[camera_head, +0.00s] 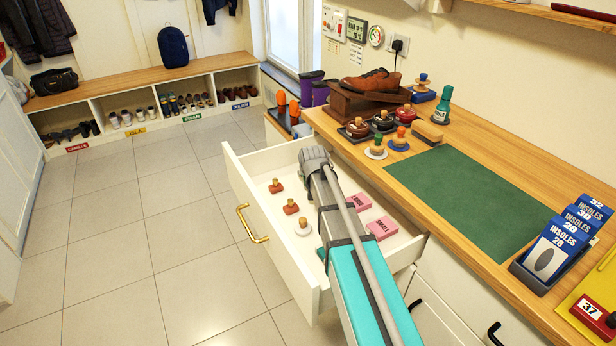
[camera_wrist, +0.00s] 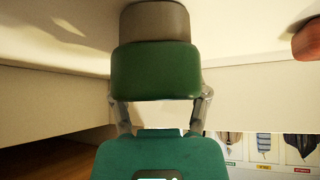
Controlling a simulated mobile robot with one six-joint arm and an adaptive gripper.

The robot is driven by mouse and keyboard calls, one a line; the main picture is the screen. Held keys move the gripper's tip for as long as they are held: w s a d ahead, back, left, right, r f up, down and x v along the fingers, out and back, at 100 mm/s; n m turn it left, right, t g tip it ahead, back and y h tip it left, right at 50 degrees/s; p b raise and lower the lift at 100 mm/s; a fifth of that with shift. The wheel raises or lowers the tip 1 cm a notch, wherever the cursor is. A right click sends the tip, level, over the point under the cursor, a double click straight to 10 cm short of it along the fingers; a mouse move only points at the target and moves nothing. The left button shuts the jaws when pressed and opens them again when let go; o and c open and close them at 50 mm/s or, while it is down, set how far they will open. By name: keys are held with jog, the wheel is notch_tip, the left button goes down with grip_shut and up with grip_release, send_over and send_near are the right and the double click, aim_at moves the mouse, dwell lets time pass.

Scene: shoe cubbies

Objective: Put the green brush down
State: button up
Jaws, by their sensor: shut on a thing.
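In the wrist view my gripper (camera_wrist: 158,98) is shut on the green brush (camera_wrist: 155,72), a dark green block with a grey-brown part at its far end. A pale drawer surface lies close beyond that end; I cannot tell whether they touch. In the head view my gripper (camera_head: 316,157) is over the back part of the open white drawer (camera_head: 242,186). My arm and gripper hide the brush there.
The drawer holds small red-brown knobbed pieces (camera_head: 291,207), a white knobbed piece (camera_head: 303,228) and pink boxes (camera_head: 381,228). The wooden counter (camera_head: 400,172) bears a bare green mat (camera_head: 465,195), several knobbed tins, a shoe on a stand (camera_head: 372,80) and an insole holder (camera_head: 548,265).

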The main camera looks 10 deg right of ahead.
jog(key=shift+f, duration=0.2)
jog(key=o, duration=1.3)
jog(key=shift+r, duration=0.1)
jog(key=shift+r, duration=0.1)
jog(key=shift+p+v, duration=0.95)
jog(key=shift+v, duration=0.25)
jog(key=p+v, duration=0.7)
jog(key=v, duration=0.2)
jog(key=shift+s+r, duration=0.15)
jog(key=shift+r, duration=0.15)
jog(key=s+f+g, duration=0.1)
jog(key=s, duration=0.2)
jog(key=s+f+g, duration=0.1)
jog(key=s, duration=0.3)
jog(key=s+f+g, duration=0.1)
jog(key=s, duration=0.3)
jog(key=shift+d+g, duration=0.15)
jog(key=shift+g, duration=0.25)
jog(key=s+g, duration=0.1)
jog(key=s, duration=0.2)
jog(key=s+g, duration=0.1)
jog(key=s, duration=0.3)
jog(key=s+f+n+g, duration=0.1)
jog(key=s+g, duration=0.1)
jog(key=s, duration=0.2)
jog(key=shift+s+y, duration=0.2)
jog(key=shift+y, duration=0.1)
